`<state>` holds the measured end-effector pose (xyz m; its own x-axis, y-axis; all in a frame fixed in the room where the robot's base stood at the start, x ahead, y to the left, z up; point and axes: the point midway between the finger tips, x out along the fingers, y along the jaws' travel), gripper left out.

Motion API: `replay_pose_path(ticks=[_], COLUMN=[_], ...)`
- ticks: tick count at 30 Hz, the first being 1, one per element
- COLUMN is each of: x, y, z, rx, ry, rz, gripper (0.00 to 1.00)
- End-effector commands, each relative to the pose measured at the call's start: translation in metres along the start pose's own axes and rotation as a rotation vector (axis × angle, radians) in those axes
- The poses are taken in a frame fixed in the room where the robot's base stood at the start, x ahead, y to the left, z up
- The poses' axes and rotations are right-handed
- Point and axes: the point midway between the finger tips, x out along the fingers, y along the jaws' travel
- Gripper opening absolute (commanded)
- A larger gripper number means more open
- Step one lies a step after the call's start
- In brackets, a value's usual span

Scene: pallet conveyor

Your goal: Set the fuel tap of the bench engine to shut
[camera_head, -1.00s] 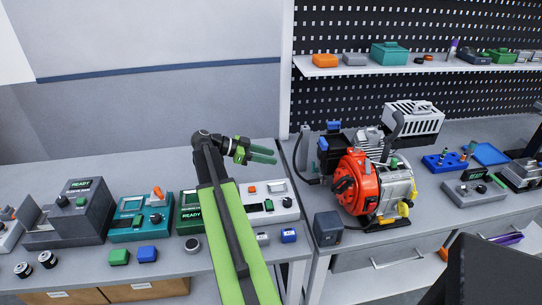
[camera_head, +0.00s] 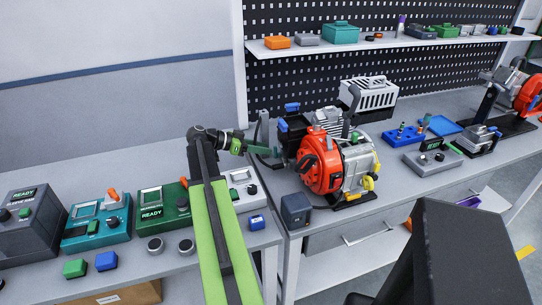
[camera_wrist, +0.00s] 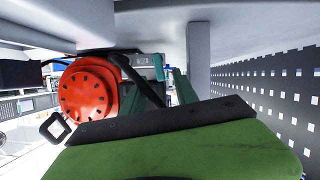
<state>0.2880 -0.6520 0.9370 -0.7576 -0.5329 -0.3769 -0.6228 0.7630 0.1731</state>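The bench engine (camera_head: 325,170) stands on the right-hand bench, with a round red cover, a grey finned body and yellow parts (camera_head: 368,182) low on its right side. I cannot tell which part is the fuel tap. My gripper (camera_head: 270,152) reaches level toward the engine's left side, near the blue-topped black part (camera_head: 291,122). In the wrist view the green fingers (camera_wrist: 162,88) stand apart with nothing seen held between them. The engine's red cover (camera_wrist: 88,93) shows left of the fingers there. Whether a finger touches the engine is unclear.
A dark box (camera_head: 295,209) stands left of the engine near the bench's front edge. Teal and green READY units line the left bench (camera_head: 130,170). A blue block (camera_head: 405,133) and a grey unit (camera_head: 433,158) lie right of the engine. A perforated panel and shelf (camera_head: 390,42) rise behind.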

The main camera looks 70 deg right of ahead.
Motion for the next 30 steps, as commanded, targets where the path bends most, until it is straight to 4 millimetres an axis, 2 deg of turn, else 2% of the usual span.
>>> replay_pose_path(ticks=[1, 6, 17, 25, 30], x=[0.012, 0.034, 0.040, 0.039, 0.039], y=[0.000, 0.000, 0.000, 0.000, 0.000], z=[0.004, 0.002, 0.000, 0.000, 0.000], rx=[0.001, 0.001, 0.000, 0.000, 0.000], ry=[0.000, 0.000, 0.000, 0.000, 0.000], rz=[0.001, 0.000, -0.001, -0.001, -0.001], gripper=[0.35, 0.35, 0.35, 0.00, 0.00])
